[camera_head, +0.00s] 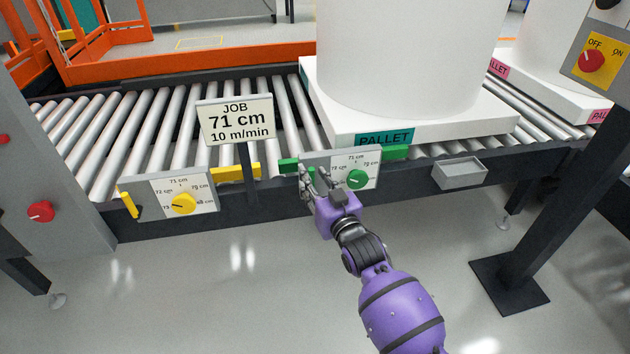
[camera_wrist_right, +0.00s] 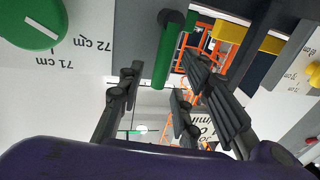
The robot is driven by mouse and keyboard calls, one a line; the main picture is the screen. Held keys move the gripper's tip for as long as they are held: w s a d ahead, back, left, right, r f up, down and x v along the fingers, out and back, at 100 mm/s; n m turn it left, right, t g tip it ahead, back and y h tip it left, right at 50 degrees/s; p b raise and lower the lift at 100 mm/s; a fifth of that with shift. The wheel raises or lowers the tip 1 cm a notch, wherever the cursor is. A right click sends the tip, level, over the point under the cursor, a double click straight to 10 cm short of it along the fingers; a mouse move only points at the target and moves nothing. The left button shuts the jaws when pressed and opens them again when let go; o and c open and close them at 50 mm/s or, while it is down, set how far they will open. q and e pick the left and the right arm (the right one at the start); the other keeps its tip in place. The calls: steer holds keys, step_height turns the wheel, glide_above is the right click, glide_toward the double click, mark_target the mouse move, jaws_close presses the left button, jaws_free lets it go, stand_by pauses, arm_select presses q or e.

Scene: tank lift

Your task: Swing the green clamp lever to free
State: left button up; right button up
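The green clamp lever (camera_wrist_right: 167,52) shows in the right wrist view as a green bar hanging from a dark pivot. My right gripper (camera_wrist_right: 156,92) has its fingers spread, one left of the lever's end and the others right of it; I see no clear contact. In the head view my right gripper (camera_head: 315,180) is at the left part of the green-dial panel (camera_head: 340,160) and hides most of the lever. The green dial (camera_head: 357,179) is right of the fingers. My left gripper is not in view.
A white tank (camera_head: 410,50) stands on a pallet (camera_head: 480,125) on the roller conveyor. A yellow-dial panel (camera_head: 178,196) with a yellow lever (camera_head: 129,205) is to the left. A job sign (camera_head: 236,120) reads 71 cm. A grey box (camera_head: 460,173) is right of the green panel.

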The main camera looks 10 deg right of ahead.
jaws_close()
stand_by(0.4)
steer(key=a+f+n+g+h+p, duration=0.1)
steer(key=a+f+n+h+p, duration=0.1)
steer(key=n, duration=1)
steer(key=shift+a+f+g+p, duration=0.4)
steer(key=shift+a+f+p, duration=0.6)
steer(key=shift+a, duration=0.8)
steer(key=shift+r+n, duration=0.15)
steer(key=shift+n, duration=0.15)
